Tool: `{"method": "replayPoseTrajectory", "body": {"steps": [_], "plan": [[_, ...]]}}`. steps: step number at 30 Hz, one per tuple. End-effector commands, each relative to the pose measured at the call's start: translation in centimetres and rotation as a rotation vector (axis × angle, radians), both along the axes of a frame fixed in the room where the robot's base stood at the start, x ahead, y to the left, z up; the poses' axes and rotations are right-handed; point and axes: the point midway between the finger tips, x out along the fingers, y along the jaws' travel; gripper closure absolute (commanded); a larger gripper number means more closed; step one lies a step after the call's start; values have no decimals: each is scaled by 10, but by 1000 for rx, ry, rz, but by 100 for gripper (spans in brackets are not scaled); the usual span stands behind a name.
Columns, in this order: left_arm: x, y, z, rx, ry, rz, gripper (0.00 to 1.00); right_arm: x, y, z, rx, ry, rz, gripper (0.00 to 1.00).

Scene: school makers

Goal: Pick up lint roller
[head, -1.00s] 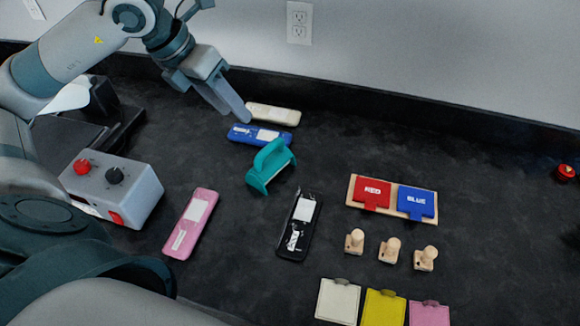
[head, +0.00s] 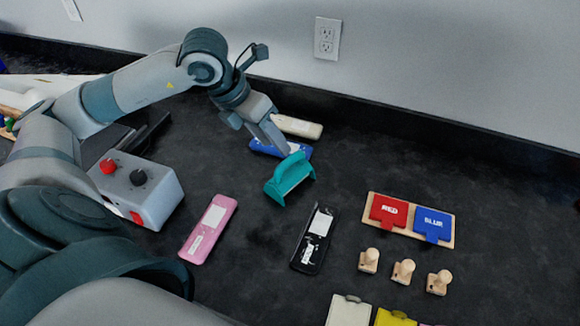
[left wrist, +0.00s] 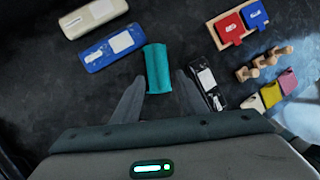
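The lint roller appears to be the teal tool with a raised handle (head: 289,178), lying on the dark counter near the middle of the head view. In the left wrist view the teal tool (left wrist: 158,68) lies just ahead of and between my two fingers. My left gripper (head: 283,150) is above and behind it in the head view. The left wrist view shows the left gripper (left wrist: 155,88) open, its fingers apart with nothing held between them. I cannot tell whether the fingers reach down to the tool's height. My right gripper is out of view.
Blue (head: 281,148) and cream (head: 297,126) cases lie behind the tool; pink (head: 208,229) and black (head: 314,238) cases lie in front. A grey box with knobs (head: 137,190) stands left. Wooden stamps (head: 403,270) and a red-and-blue board (head: 449,236) are right.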

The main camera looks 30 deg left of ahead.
Motion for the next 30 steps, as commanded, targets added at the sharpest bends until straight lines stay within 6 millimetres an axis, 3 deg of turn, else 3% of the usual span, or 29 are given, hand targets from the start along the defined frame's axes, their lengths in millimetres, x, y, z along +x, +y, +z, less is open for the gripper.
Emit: {"method": "replayPoseTrajectory", "body": {"steps": [9, 25, 30], "plan": [[14, -10, -37, -2, 1, -1, 61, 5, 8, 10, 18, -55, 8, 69], [17, -12, -43, -1, 1, -1, 61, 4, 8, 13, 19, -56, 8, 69], [21, -17, -55, -1, 3, -1, 61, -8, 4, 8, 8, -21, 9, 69]]}}
